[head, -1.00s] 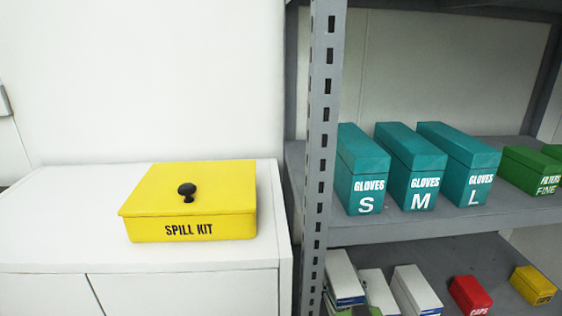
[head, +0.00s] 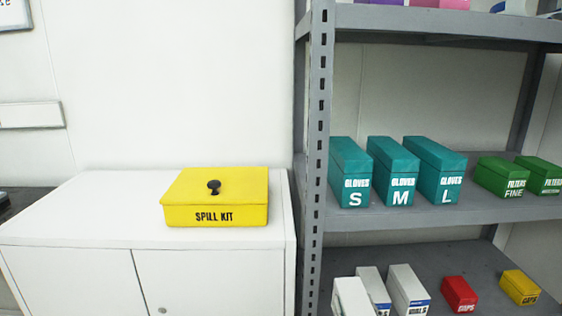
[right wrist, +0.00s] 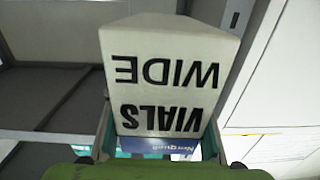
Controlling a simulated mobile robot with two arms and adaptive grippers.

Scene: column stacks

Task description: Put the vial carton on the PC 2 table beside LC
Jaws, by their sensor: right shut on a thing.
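The vial carton (right wrist: 165,75) is a white box with a blue band, lettered "VIALS WIDE". It appears upside down in the right wrist view. My right gripper (right wrist: 160,128) is shut on it, with a finger on each side. In the head view a white box (head: 351,298) at the bottom edge, in front of the shelf, appears to be this carton; its lower part is cut off. My left gripper is not in view. No table marked PC 2 and nothing marked LC can be made out.
A grey shelf rack (head: 318,150) stands right, with teal glove boxes (head: 395,172), green filter boxes (head: 505,177), white cartons (head: 408,290), a red box (head: 459,294) and a yellow box (head: 520,287). A yellow spill kit (head: 215,200) sits on a white cabinet (head: 90,215), whose left top is clear.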

